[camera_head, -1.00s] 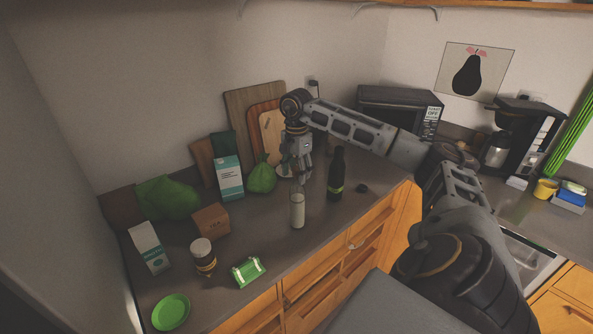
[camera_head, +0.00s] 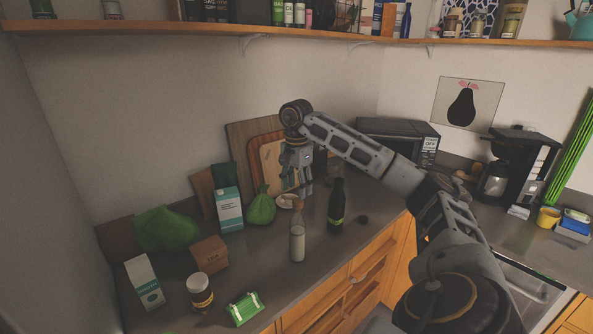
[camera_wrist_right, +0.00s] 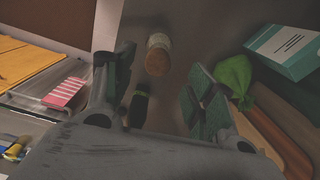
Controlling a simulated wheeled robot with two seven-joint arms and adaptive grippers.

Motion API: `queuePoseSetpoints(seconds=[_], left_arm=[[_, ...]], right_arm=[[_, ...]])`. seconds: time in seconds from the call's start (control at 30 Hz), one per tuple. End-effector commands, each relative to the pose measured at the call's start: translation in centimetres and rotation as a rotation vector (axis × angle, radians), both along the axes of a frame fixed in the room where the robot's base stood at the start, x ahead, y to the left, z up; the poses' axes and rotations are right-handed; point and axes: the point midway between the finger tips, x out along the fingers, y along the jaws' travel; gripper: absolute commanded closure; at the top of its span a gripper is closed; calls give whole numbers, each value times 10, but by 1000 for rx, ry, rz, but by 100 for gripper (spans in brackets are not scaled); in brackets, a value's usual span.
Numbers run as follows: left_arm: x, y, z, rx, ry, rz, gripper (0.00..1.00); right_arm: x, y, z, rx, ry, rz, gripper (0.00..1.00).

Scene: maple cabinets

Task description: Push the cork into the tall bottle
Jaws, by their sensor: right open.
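The tall bottle (camera_head: 298,243) is clear with pale contents and stands upright on the counter. The brown cork (camera_head: 298,207) sits at the top of its neck; how deep it goes is not clear. My right gripper (camera_head: 304,193) is just above and slightly behind the cork, pointing down, apart from it. In the right wrist view, my right gripper (camera_wrist_right: 160,78) is open and empty, and the cork's round top (camera_wrist_right: 158,62) shows between and beyond its fingers, with the tall bottle (camera_wrist_right: 158,41) behind it. My left gripper is not in view.
A dark bottle (camera_head: 336,208) stands close right of the tall bottle, with a small dark round object (camera_head: 363,219) beside it. A green bag (camera_head: 262,207), a carton (camera_head: 228,210), a brown box (camera_head: 209,253) and a jar (camera_head: 200,291) stand left. Cutting boards lean behind.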

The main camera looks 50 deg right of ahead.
Motion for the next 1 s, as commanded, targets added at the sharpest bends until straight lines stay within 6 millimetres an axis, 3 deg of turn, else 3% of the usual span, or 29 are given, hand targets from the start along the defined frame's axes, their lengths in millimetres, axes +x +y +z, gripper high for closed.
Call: queuePoseSetpoints(seconds=[0.3, 1.0], left_arm=[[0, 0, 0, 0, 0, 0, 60], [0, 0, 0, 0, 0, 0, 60]], right_arm=[[1, 0, 29, 1, 0, 0, 45], [1, 0, 48, -1, 1, 2, 45]])
